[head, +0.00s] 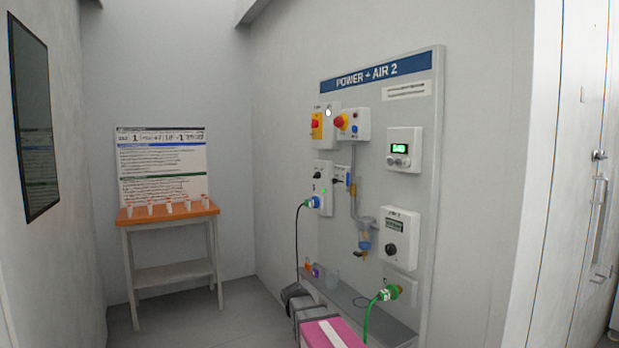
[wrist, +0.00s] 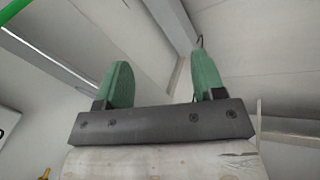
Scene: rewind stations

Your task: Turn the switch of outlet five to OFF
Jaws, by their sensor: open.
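A grey wall panel (head: 430,130) headed "POWER + AIR 2" carries the switches and outlets. A white outlet box (head: 320,170) at its left has a dark rotary switch (head: 317,175) above a blue plug (head: 313,202). A second dark switch (head: 338,181) sits just to its right. The outlet numbers and switch markings are too small to read, so I cannot tell which is outlet five. My gripper (wrist: 161,72) shows in the wrist view with two green fingers wide apart and nothing between them. It touches no switch that I can see.
Red-knobbed boxes (head: 350,123), a green-display unit (head: 404,147) and a dial box (head: 398,236) are on the panel. A green hose connector (head: 388,293) is low right. A ledge (head: 350,305) runs underneath. An orange-topped table (head: 170,212) stands at the back left.

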